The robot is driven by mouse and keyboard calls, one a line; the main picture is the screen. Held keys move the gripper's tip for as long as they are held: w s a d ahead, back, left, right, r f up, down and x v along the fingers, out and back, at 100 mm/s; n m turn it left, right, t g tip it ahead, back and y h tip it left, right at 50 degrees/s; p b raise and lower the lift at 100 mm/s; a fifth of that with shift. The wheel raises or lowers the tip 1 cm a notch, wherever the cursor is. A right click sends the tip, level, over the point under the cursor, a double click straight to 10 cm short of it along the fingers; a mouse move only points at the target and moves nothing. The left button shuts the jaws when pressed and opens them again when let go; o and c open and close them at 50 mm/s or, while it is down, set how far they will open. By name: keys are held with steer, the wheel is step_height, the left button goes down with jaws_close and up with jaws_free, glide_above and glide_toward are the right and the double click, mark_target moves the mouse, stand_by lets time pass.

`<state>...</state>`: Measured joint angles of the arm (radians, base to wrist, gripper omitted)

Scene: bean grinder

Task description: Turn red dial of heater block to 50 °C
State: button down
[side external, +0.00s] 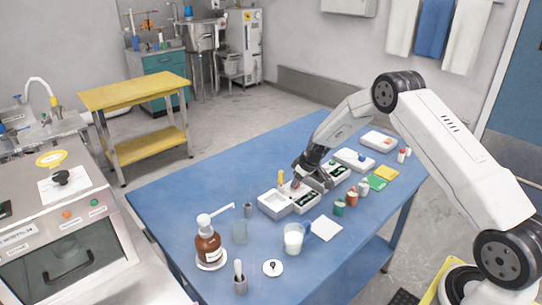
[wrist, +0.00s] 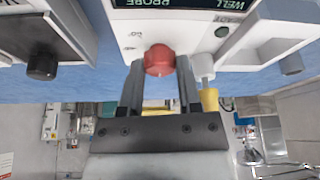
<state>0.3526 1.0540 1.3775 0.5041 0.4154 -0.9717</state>
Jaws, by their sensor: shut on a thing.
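The heater block (wrist: 200,32) is a white unit with a dark display strip, seen close up in the wrist view. Its red dial (wrist: 158,61) sits on the front face, with small printed marks beside it. My gripper (wrist: 159,80) has one finger on each side of the dial and is shut on it. The marks are too small to read, so I cannot tell the dial's setting.
On the blue table (side external: 185,205) are a brown pump bottle (side external: 208,247), a milky beaker (side external: 293,239) and small jars (side external: 351,197).

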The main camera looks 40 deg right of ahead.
steer(key=shift+m, duration=0.7)
steer(key=shift+a+m+h, duration=0.15)
steer(key=shift+m+h, duration=1.05)
steer(key=shift+m, duration=1.2)
steer(key=shift+w+a+m+g+h, duration=0.1)
steer(key=shift+m+g+h, duration=0.3)
steer(key=shift+m, duration=0.85)
steer(key=shift+w+a+m+g+h, duration=0.1)
steer(key=shift+m+g+h, duration=0.25)
steer(key=shift+m, duration=1.3)
steer(key=shift+c, duration=1.4)
jaws_free()
steer(key=shift+s, duration=0.1)
steer(key=shift+r, duration=0.1)
steer(key=v, duration=0.7)
steer(key=shift+a+r, duration=0.2)
steer(key=shift+r, duration=0.1)
